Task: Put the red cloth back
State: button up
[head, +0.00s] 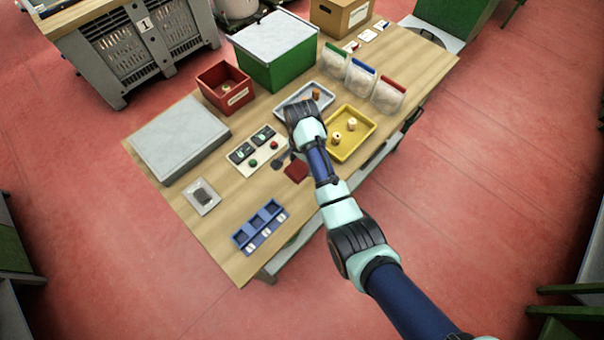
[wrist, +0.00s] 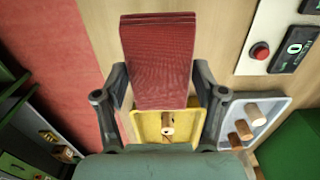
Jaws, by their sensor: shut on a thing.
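The red cloth (head: 296,172) is a folded, dark red pad with several layers showing at its edge. In the wrist view the cloth (wrist: 158,60) sits between the two fingers of my gripper (wrist: 160,82), which is shut on it. In the head view my gripper (head: 284,160) is over the middle of the table, between the control panel and the yellow tray. My arm hides part of the gripper there. I cannot tell whether the cloth touches the table.
The yellow tray (head: 345,156) and the grey tray (head: 297,94) hold corks. The control panel (head: 258,150) is left of the gripper. A red bin (head: 222,86) stands behind.

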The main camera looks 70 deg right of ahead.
aim_at(302, 174)
notch_tip(302, 174, down, 8)
jog(key=shift+r+b, duration=0.25)
jog(key=shift+b, duration=0.4)
jog(key=shift+f, duration=0.15)
jog(key=o, duration=1.1)
notch_tip(302, 174, up, 12)
jog(key=shift+r+p, duration=0.15)
jog(key=shift+p, duration=1.05)
